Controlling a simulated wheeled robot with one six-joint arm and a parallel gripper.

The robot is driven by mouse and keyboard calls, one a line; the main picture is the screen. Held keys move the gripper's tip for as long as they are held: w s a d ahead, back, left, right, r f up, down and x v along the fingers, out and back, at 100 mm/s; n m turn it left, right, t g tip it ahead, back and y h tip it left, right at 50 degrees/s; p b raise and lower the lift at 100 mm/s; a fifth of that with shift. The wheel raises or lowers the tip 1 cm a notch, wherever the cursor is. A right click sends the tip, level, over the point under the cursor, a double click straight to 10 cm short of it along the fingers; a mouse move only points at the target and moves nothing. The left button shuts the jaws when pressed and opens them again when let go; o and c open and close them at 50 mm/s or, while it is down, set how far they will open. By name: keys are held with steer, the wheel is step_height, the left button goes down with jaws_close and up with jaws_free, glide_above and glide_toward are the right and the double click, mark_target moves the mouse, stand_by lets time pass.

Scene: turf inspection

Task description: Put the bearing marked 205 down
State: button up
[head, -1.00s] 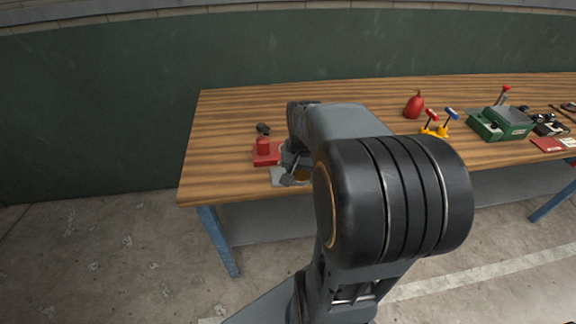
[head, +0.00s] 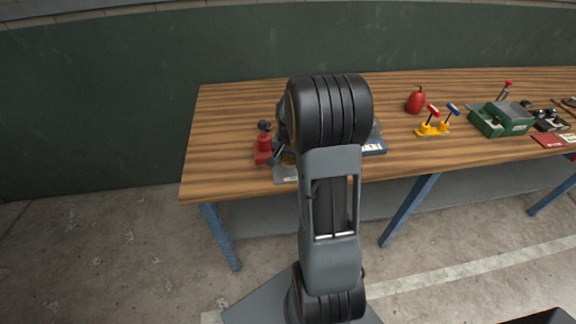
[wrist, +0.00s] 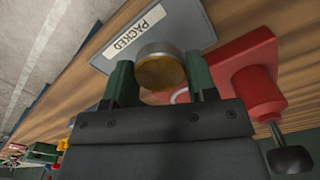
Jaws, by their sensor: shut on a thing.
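My gripper (wrist: 160,74) is shut on a round bearing (wrist: 161,72) with a grey outer ring and a brass-coloured face. No 205 mark can be read on it. The bearing is at the edge of a grey plate (wrist: 185,22) labelled PACKED in the wrist view; I cannot tell whether it touches the plate. In the head view the grey plate (head: 286,176) lies near the table's front left edge, and my arm hides most of the gripper.
A red block with a post and black knob (wrist: 262,92) stands close beside the gripper; it also shows in the head view (head: 263,148). A blue labelled tray (head: 373,147) is right of my arm. A red rounded object (head: 416,101), yellow stand (head: 432,130) and green box (head: 502,120) stand farther right.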

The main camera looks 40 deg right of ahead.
mark_target(288, 172)
steer(key=shift+w+f, duration=0.4)
steer(key=shift+f, duration=1.55)
steer(key=shift+f, duration=0.3)
steer(key=o, duration=1.1)
steer(key=shift+r, duration=0.1)
